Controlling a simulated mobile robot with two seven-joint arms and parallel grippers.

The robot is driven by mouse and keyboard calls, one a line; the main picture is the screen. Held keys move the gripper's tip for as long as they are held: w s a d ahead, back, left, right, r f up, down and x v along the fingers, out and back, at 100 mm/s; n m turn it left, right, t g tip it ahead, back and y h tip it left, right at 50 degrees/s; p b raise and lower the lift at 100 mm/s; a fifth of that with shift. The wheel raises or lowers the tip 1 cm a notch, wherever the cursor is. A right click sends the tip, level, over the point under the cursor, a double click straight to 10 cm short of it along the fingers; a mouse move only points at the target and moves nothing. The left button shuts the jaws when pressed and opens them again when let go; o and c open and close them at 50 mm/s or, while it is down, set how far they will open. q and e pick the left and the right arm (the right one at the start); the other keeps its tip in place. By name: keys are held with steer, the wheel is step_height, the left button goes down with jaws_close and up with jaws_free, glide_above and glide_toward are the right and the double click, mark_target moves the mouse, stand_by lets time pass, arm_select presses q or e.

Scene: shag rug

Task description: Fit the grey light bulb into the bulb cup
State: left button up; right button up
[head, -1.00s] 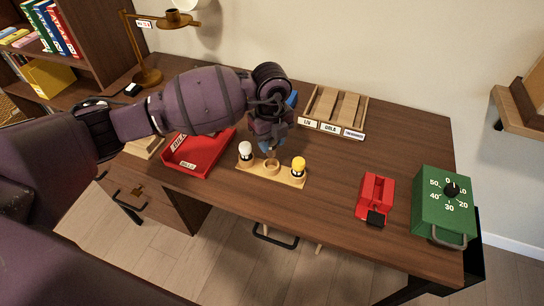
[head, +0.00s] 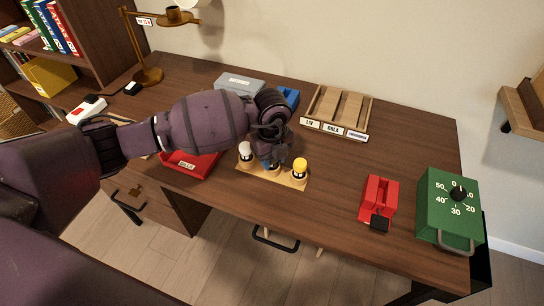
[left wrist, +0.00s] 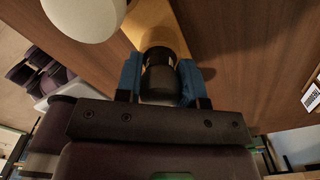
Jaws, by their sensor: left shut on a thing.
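The wooden bulb stand (head: 246,171) lies near the desk's front edge. A white bulb (head: 245,150) stands at its left and a yellow bulb (head: 299,167) at its right. My left gripper (head: 274,161) is low over the middle of the stand and hides most of the bulb cup there. In the left wrist view, its blue fingers (left wrist: 158,84) are shut on the black part of a bulb, which I take for the grey light bulb (left wrist: 158,72). The white bulb's globe (left wrist: 85,12) is close by. I cannot tell whether the held bulb sits inside the cup. My right gripper is out of view.
A red tray (head: 190,166) lies left of the stand, partly under my arm. A wooden sorter (head: 338,108) is behind. A red device (head: 379,199) and a green timer box (head: 449,208) stand right. The desk between stand and red device is clear.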

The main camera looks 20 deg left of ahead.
arm_select(q)
steer(key=o, duration=0.9)
steer(key=shift+f, duration=0.1)
